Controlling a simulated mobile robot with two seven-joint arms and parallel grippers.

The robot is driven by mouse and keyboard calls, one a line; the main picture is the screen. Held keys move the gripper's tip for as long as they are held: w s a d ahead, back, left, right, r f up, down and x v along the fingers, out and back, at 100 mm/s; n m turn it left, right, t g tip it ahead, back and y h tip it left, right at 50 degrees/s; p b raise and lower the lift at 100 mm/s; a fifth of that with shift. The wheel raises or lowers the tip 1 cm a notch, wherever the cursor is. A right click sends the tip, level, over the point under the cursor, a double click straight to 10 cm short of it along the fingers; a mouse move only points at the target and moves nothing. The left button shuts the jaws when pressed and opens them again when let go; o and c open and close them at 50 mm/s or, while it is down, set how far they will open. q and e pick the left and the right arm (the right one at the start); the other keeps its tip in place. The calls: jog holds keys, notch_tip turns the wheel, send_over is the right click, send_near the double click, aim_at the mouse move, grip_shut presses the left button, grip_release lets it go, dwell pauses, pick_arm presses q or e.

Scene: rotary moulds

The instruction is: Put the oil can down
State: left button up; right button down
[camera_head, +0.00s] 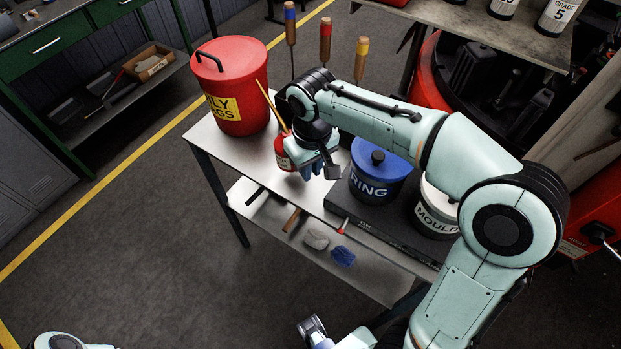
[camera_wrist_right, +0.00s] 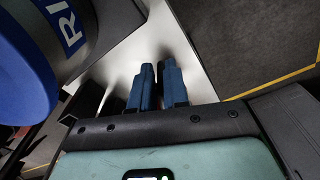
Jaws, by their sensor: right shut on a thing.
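The oil can (camera_head: 284,157) is a small red can with a long, thin yellow spout leaning up to the left. It looks upright over the pale tabletop, between the red bin and the blue-lidded pot. My right gripper (camera_head: 312,183) is shut on it, and the hand hides part of the can. I cannot tell whether its base touches the table.
A red oily-rags bin (camera_head: 232,82) stands on the table (camera_head: 215,150) to the left. A blue-lidded RING pot (camera_head: 374,172) and a white MOULD pot (camera_head: 433,212) stand to the right on a dark slab (camera_head: 358,213). Several coloured-handled tools stand behind. A lower shelf holds small items.

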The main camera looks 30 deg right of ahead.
jog(key=shift+f+b, duration=0.3)
jog(key=shift+f, duration=1.75)
jog(key=c, duration=1.1)
grip_release()
jog(key=shift+f, duration=0.1)
notch_tip(320, 180, up, 12)
jog(key=p, duration=0.2)
jog(key=shift+s, duration=0.35)
jog(key=shift+a, duration=0.1)
